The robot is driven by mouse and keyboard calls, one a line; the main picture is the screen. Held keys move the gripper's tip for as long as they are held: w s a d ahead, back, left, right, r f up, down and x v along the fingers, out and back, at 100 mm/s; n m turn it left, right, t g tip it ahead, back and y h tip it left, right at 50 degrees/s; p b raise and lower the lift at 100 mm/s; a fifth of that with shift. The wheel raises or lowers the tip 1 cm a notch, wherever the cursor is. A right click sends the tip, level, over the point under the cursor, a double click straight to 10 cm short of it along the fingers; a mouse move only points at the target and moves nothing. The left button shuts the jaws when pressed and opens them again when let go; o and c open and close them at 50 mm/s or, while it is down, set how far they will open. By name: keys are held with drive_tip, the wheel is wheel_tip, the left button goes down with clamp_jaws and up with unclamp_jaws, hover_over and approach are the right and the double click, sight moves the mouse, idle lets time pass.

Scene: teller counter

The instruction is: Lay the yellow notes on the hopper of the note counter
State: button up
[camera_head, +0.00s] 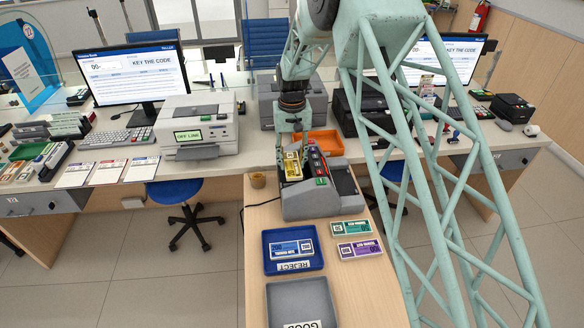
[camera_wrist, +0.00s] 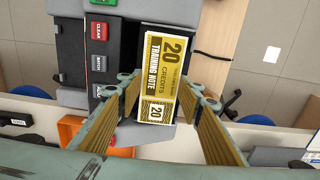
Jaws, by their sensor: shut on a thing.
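The yellow notes (camera_head: 292,168) are a banded bundle marked 20 in the wrist view (camera_wrist: 168,72). My gripper (camera_head: 290,148) is shut on their long sides; its fingers flank the bundle in the wrist view (camera_wrist: 163,92). The note counter (camera_head: 306,205) is a grey machine with a dark button panel, standing on the wooden side counter. The notes are over its left part, beside the button panel. The bundle hides much of the hopper beneath it, and I cannot tell whether it touches the hopper.
A blue reject tray (camera_head: 283,265) with a blue note bundle and a grey tray (camera_head: 280,290) lie in front. Green notes (camera_head: 349,228) and purple notes (camera_head: 360,249) lie to their right. An orange tray (camera_head: 327,142) is behind the counter.

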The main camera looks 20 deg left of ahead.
sight(292, 164)
drive_tip(key=shift+f, duration=1.5)
drive_tip(key=shift+f, duration=0.2)
drive_tip(key=o, duration=0.6)
drive_tip(key=shift+r, duration=0.15)
wheel_tip(292, 164, up, 12)
drive_tip(key=shift+r, duration=0.1)
idle(0.4)
